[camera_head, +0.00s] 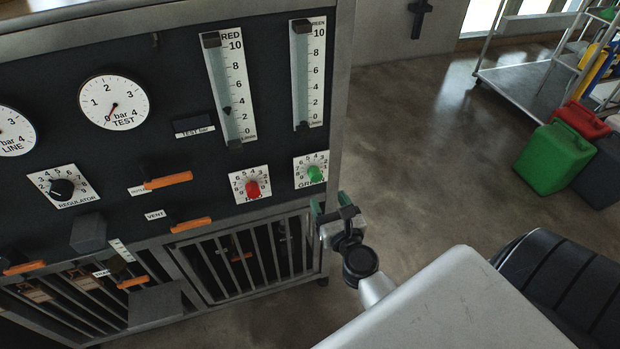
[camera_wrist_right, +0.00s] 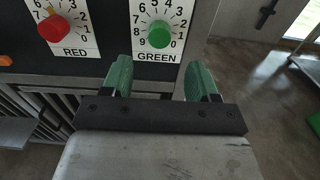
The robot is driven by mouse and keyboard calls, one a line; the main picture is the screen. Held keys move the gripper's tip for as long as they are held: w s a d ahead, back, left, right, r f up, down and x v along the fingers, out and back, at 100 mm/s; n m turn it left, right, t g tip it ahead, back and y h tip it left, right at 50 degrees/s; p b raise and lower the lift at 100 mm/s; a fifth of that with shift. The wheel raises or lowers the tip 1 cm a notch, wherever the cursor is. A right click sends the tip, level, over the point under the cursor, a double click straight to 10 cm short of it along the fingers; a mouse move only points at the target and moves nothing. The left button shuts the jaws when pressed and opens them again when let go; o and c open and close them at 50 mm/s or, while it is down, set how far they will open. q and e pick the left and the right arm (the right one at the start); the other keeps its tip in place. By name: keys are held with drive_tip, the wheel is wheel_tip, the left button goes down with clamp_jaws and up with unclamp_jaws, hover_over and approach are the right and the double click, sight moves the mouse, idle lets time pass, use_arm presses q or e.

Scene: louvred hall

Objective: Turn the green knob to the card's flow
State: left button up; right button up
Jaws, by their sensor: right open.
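The green knob (camera_head: 316,173) sits on a white numbered dial plate marked GREEN, at the lower right of the dark panel. In the right wrist view the green knob (camera_wrist_right: 159,34) shows whole, with digits around it; I cannot read its pointer surely. The green flow tube (camera_head: 308,75) stands above it, scaled 0 to 10; its float is not clear. My right gripper (camera_head: 331,205) is open and empty, just below and in front of the knob, apart from it. Its green-padded fingers (camera_wrist_right: 160,78) stand either side of the knob's line. No flow card is readable. My left gripper is out of view.
The red knob (camera_head: 252,188) is close left of the green one, under the red flow tube (camera_head: 228,85). Orange levers (camera_head: 168,181) stick out further left. A barred grille (camera_head: 245,258) lies below. Jerrycans (camera_head: 553,158) and a trolley stand at right on open floor.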

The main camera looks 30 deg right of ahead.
sight(317, 178)
drive_tip(key=shift+p+x, duration=0.45)
drive_tip(key=shift+x, duration=4.2)
drive_tip(key=shift+a, duration=0.1)
clamp_jaws()
